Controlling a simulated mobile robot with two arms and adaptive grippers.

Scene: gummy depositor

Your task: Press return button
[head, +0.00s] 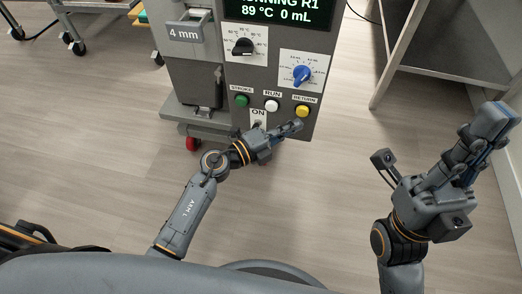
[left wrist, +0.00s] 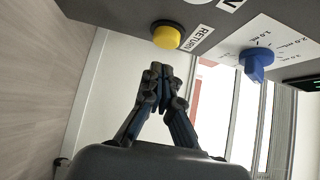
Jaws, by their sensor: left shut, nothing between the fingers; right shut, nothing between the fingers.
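The yellow return button (head: 302,111) sits at the lower right of the machine's panel, under the label RETURN. It also shows in the left wrist view (left wrist: 167,34), just beyond the fingertips. My left gripper (head: 297,125) is shut and empty, just below the button in the head view. In the left wrist view the shut fingertips (left wrist: 160,72) show a gap to the button, so they look apart from it. My right gripper (head: 500,118) is shut and empty, out to the right, away from the machine.
Beside the return button are a white run button (head: 271,105) and a green stroke button (head: 241,101). An ON switch (head: 258,122) is below. A blue knob (head: 302,75) and a black knob (head: 242,47) sit above. A grey metal table (head: 395,55) stands at the right.

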